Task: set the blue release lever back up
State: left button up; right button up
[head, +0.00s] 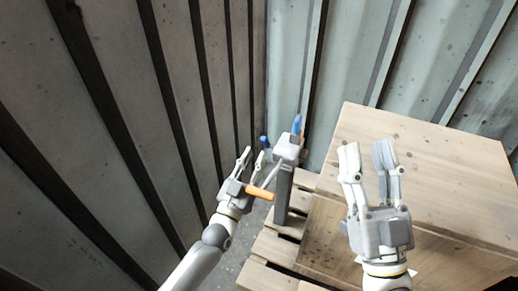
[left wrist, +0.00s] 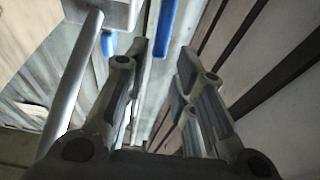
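A grey housing (head: 287,148) sits on top of a grey post (head: 283,193). One blue part (head: 297,123) stands upright at its back, and a shorter blue part (head: 263,141) shows at its left side. I cannot tell which is the release lever. My left gripper (head: 253,158) is open and empty, just left of the housing and close to the shorter blue part. The left wrist view shows its spread fingers (left wrist: 160,60), with a long blue bar (left wrist: 166,28) and a small blue piece (left wrist: 108,44) beyond them. My right gripper (head: 366,150) is open and empty, off to the right.
A grey rod (left wrist: 72,85) runs beside the left fingers. A wooden crate (head: 440,150) stands right, with pallet slats (head: 268,246) below. A corrugated wall (head: 110,130) is close on the left.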

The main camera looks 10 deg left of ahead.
pick_arm(q)
jog(key=v, duration=0.6)
jog(key=shift+s, duration=0.35)
jog(key=shift+a, duration=0.1)
